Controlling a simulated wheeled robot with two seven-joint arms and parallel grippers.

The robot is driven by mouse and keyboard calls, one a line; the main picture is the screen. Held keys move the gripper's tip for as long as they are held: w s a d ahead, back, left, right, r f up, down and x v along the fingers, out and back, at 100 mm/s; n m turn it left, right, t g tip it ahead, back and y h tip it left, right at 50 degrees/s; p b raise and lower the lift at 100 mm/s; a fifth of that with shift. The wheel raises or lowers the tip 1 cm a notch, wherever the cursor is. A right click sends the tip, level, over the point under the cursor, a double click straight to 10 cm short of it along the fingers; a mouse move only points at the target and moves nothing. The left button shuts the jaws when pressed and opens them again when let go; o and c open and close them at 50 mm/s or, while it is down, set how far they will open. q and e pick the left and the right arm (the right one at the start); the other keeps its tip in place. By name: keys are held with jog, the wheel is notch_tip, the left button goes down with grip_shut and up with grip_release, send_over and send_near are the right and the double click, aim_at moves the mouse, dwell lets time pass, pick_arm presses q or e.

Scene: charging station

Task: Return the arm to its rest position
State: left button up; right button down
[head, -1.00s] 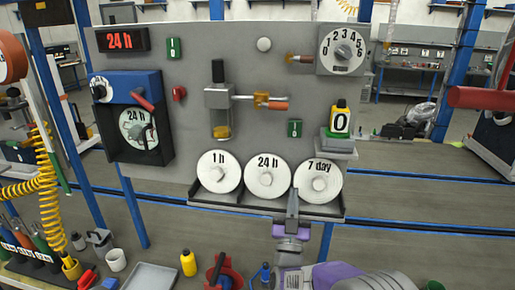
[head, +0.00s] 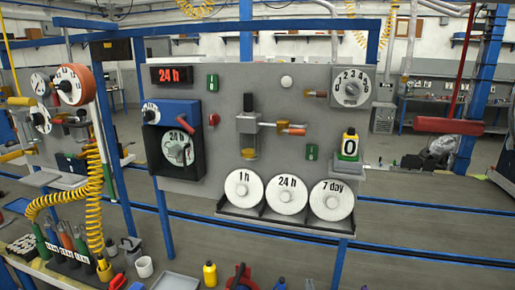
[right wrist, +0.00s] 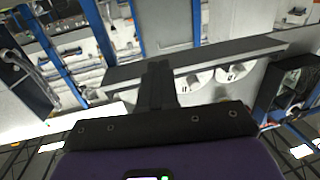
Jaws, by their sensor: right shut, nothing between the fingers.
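My right gripper (right wrist: 158,68) shows in the right wrist view, its dark fingers together with nothing between them, in front of the purple wrist. In the head view I cannot make it out clearly. The grey panel (head: 290,100) stands in the middle of the head view. Three white dials marked 1 h (head: 244,188), 24 h (head: 287,194) and 7 day (head: 331,200) sit on its lower ledge. My left gripper is not in view.
A bench with several bottles, a white cup (head: 144,267) and a yellow bottle (head: 210,273) runs along the bottom left. The floor at right is open.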

jog(key=s+f+g+y, duration=0.2)
jog(key=s+f+g, duration=0.3)
jog(key=f, duration=0.7)
jog(key=s+a+f+g+y+p, duration=0.1)
jog(key=s+f+g, duration=0.3)
jog(key=s, duration=0.5)
jog(key=s+a+f+m+g+y+p, duration=0.1)
jog(key=s+a+f+g, duration=0.2)
jog(key=s, duration=0.6)
jog(key=s+a+f+g+y+p, duration=0.1)
jog(key=s+a+f+g, duration=0.1)
jog(key=s+f+g, duration=0.3)
jog(key=s+f, duration=0.2)
jog(key=s, duration=0.2)
jog(key=shift+m+y, duration=0.4)
